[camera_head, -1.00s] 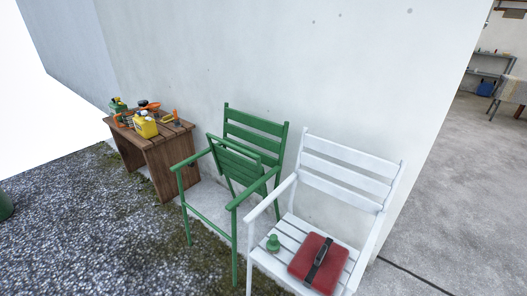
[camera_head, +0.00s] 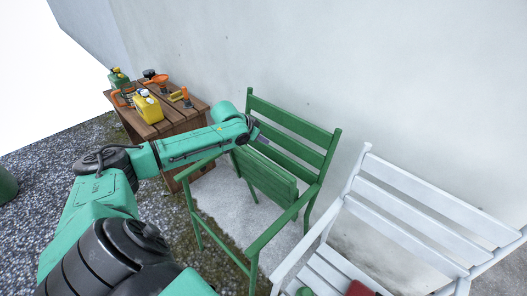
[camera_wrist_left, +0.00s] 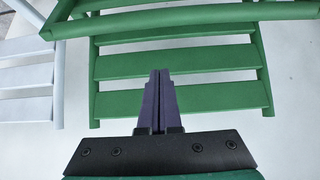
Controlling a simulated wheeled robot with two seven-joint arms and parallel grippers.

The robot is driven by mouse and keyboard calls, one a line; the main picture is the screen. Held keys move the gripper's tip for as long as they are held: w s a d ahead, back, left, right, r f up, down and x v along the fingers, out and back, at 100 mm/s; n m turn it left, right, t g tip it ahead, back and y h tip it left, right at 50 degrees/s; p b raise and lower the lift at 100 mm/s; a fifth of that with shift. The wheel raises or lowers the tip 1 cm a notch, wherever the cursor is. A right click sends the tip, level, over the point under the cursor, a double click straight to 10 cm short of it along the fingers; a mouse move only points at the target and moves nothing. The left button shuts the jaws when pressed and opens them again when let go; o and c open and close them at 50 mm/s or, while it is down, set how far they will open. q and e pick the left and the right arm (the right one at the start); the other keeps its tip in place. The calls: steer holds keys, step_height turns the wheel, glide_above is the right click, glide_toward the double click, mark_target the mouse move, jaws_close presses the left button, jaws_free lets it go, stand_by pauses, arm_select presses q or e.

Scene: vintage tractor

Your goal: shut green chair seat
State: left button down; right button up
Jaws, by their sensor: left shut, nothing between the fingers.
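The green chair (camera_head: 298,126) stands against the wall. Its slatted seat (camera_head: 266,178) is tipped up steeply in front of the backrest, so the space between the front legs is open. My left gripper (camera_head: 262,138) is at the top of the raised seat, near its left upper corner and in front of the backrest slats. In the left wrist view my left gripper (camera_wrist_left: 159,88) is shut and empty, with its dark fingers pointing across the green slats (camera_wrist_left: 175,63). I cannot tell whether the fingertips touch the chair. My right gripper is not in view.
A white chair (camera_head: 409,213) stands close on the right, with a red item (camera_head: 359,289) and a green item (camera_head: 304,292) on its seat. A wooden table (camera_head: 172,123) with tools and a yellow can (camera_head: 147,108) is at the left. Gravel lies in front of it.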

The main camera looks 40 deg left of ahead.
arm_select(q)
step_height(320, 180, down, 6)
steer(key=shift+d+r+p, duration=0.15)
steer(key=shift+p, duration=0.6)
steer(key=shift+w, duration=0.1)
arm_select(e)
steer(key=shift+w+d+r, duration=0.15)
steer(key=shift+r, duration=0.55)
